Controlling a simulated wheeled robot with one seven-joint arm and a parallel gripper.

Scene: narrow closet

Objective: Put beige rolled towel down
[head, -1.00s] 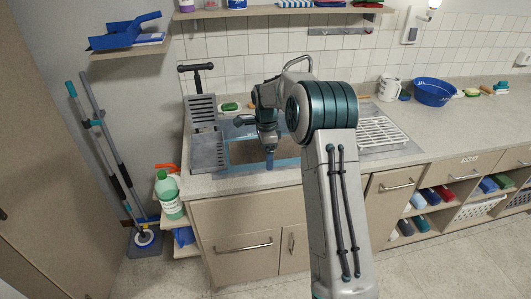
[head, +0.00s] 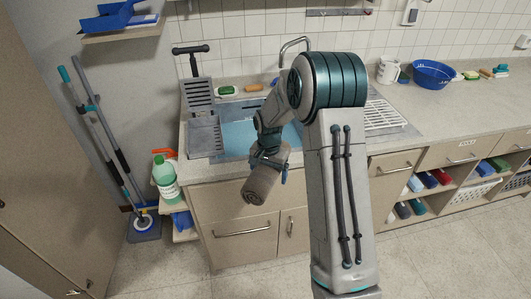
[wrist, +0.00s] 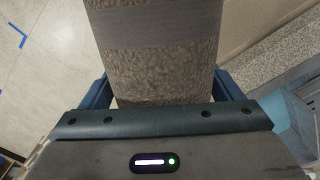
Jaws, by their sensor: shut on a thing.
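The beige rolled towel (head: 262,186) looks grey-brown and hangs tilted in my gripper (head: 270,168), in front of the cabinet fronts below the sink. In the wrist view the towel (wrist: 155,58) fills the upper middle, with a smoother grey band across it. The blue fingers of my gripper (wrist: 162,92) are shut on its two sides. The towel's far end is out of the wrist view. In the head view part of the towel is hidden behind the gripper.
The sink (head: 238,140) and counter (head: 440,108) are behind the towel. A green-capped bottle (head: 165,180) stands on a low shelf at the left, near leaning mops (head: 110,140). Blue tape corners (wrist: 20,38) mark the pale floor. The floor in front of the cabinets looks clear.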

